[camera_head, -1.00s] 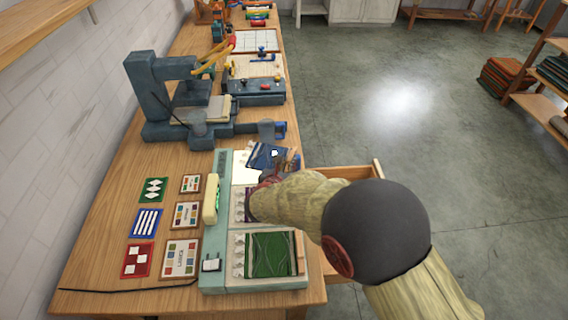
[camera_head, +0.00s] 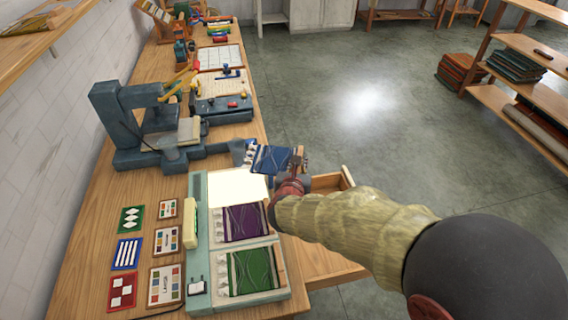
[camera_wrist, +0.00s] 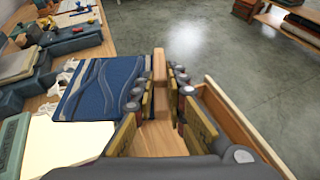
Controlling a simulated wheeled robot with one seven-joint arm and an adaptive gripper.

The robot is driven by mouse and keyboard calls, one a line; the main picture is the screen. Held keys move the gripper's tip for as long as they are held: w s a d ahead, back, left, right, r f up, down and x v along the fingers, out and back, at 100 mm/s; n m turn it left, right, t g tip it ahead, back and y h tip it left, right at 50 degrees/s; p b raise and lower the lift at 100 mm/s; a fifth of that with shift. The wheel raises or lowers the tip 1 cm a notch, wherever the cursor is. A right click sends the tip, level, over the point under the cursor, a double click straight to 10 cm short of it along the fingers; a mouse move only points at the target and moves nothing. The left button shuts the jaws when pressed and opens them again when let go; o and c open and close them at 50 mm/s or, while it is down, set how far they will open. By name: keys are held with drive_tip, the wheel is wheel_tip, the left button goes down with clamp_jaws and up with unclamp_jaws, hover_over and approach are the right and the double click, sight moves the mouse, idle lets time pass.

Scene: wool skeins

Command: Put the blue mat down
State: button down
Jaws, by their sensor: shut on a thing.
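The blue mat (camera_head: 272,159), with pale wavy lines, a white fringe and a wooden bar at one end, is held up beyond the tray. It also shows in the wrist view (camera_wrist: 98,88), left of the fingers. My gripper (camera_head: 299,163) is shut on its wooden-bar end; the fingers (camera_wrist: 160,92) show on both sides of the bar. A purple mat (camera_head: 243,222) and a green mat (camera_head: 252,270) lie in the pale green tray (camera_head: 199,262). The far slot beside them is a bare white panel (camera_head: 238,188), also in the wrist view (camera_wrist: 66,143).
An open wooden drawer (camera_head: 335,262) juts from the bench's right side below my arm. A blue-grey press (camera_head: 120,125) stands beyond the tray. Pattern cards (camera_head: 126,254) lie left of the tray. A shelf (camera_head: 500,95) stands at the far right, across open floor.

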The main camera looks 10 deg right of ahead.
drive_tip(key=shift+s+d+r, duration=0.15)
drive_tip(key=shift+d, duration=0.2)
drive_tip(key=w+f, duration=0.1)
drive_tip(key=w+d+f, duration=0.1)
drive_tip(key=w, duration=0.1)
drive_tip(key=shift+n+y, duration=0.3)
drive_tip(key=shift+a+f, duration=0.1)
drive_tip(key=shift+a, duration=0.1)
